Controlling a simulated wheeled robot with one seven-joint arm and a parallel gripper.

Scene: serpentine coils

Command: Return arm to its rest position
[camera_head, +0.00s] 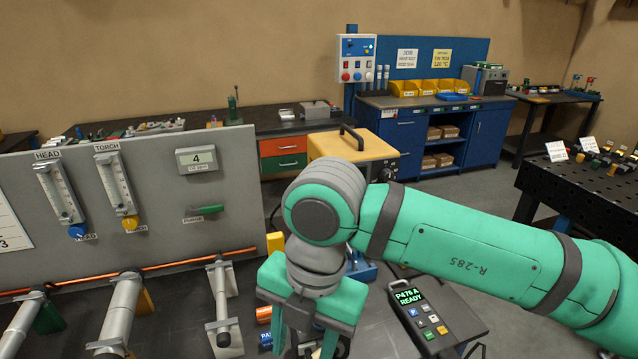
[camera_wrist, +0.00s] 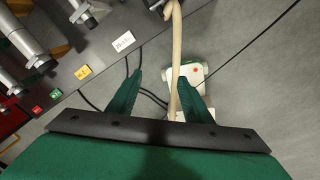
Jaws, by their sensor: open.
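My arm (camera_head: 470,250), teal with dark grey bands, reaches in from the right side of the head view. It bends down at a grey wrist to my gripper (camera_head: 310,338), which is over the front of the dark bench (camera_head: 380,325). The gripper's lowest part is cut off by the bottom of the picture. In the wrist view the two green fingers (camera_wrist: 160,84) stand apart with nothing visibly held. A pale hose (camera_wrist: 174,60) passes behind the gap between them. I cannot tell how far below the fingers it lies.
A grey panel (camera_head: 235,185) with flow gauges stands at the left, with a copper tube (camera_head: 170,262) and metal cylinders before it. A handset reading READY (camera_head: 425,315) lies right of the gripper. A yellow-topped box (camera_head: 350,147) is behind the wrist. The wrist view shows grey floor (camera_wrist: 260,75) at right.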

